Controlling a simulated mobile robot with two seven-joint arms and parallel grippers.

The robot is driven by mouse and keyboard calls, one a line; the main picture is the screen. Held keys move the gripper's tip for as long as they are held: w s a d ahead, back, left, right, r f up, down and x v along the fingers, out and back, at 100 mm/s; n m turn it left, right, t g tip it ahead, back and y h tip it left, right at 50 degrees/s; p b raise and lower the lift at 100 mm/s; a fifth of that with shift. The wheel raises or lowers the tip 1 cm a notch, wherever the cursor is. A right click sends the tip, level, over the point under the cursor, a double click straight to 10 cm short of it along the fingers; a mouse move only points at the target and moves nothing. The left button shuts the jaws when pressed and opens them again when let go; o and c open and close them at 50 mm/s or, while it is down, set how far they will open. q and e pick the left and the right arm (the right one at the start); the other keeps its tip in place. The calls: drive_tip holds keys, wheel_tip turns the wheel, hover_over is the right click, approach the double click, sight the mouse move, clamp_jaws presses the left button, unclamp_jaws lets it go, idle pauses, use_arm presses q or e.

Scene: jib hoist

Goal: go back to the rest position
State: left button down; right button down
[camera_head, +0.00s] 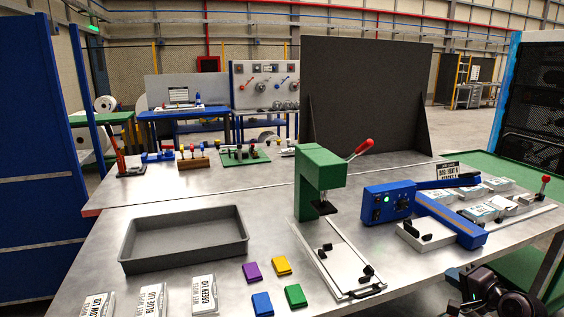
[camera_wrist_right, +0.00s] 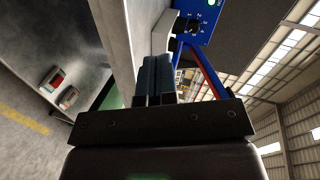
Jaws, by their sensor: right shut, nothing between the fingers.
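My right gripper (camera_wrist_right: 157,66) is shut and empty in the right wrist view, its two dark fingers side by side. A blue machine (camera_wrist_right: 198,20) and the table edge lie beyond its fingertips, and I see no contact with them. In the head view, part of my dark right arm shows at the bottom right, in front of the table's right side. My left gripper is not in view.
The metal table (camera_head: 190,202) carries a grey tray (camera_head: 185,252), a green press (camera_head: 319,173), a blue sealer (camera_head: 388,202), coloured lids and white labelled cards. A dark panel (camera_head: 365,95) stands behind.

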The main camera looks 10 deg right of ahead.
drive_tip(key=s+a+f+n+g, duration=0.1)
drive_tip(key=s+a+f+n, duration=0.4)
drive_tip(key=a+f+n, duration=0.55)
drive_tip(key=s+a+f+n+g+h, duration=0.1)
drive_tip(key=s+a+f+n, duration=0.4)
drive_tip(key=s+a, duration=1.2)
wheel_tip(320, 180, down, 3)
drive_tip(key=shift+s+r+g, duration=0.1)
drive_tip(key=shift+s+g, duration=0.6)
drive_tip(key=shift+g, duration=0.2)
